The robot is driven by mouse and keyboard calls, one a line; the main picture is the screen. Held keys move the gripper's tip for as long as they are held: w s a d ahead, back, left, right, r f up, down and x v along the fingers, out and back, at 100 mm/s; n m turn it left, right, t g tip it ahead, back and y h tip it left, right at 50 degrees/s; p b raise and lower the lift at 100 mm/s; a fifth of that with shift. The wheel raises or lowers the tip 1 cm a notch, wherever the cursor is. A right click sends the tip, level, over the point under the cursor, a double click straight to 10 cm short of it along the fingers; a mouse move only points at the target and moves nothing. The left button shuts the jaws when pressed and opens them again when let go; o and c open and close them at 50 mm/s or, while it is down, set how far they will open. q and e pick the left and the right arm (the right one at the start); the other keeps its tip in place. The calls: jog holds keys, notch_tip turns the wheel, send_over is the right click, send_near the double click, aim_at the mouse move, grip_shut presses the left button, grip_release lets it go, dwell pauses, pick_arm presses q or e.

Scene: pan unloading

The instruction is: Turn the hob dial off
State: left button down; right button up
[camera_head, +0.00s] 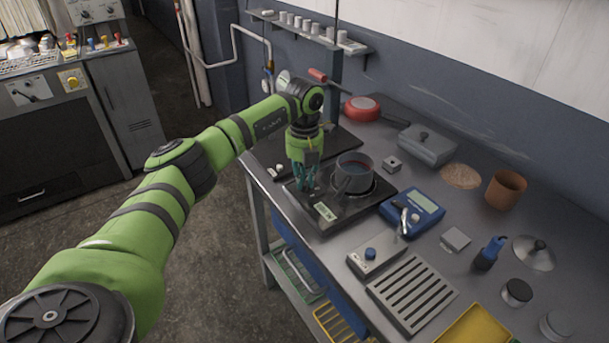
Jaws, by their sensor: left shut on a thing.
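The hob (322,213) is a dark flat unit on the metal bench, with a light label on its front. A dark grey pan (353,178) with dark contents stands on it. My left gripper (308,190) reaches down to the hob's left part, beside the pan. Its teal fingers are shut at the hob's top, where the hob dial would be; the fingers hide the dial itself. My right gripper is out of view.
A blue meter (412,211) stands right of the hob. A control box with a blue knob (371,254) and a slotted metal plate (411,291) are nearer. A red pan (361,108), a lidded grey dish (426,144) and a terracotta pot (505,190) sit behind.

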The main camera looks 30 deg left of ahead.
pick_arm(q)
jog(key=n+p, duration=0.1)
jog(key=n, duration=0.4)
jog(key=shift+r+p, duration=0.1)
jog(key=shift+p, duration=0.2)
jog(key=shift+d+n+p, duration=0.1)
jog(key=shift+n+p, duration=0.5)
jog(key=shift+n, duration=1.7)
jog(key=c, duration=1.2)
grip_release()
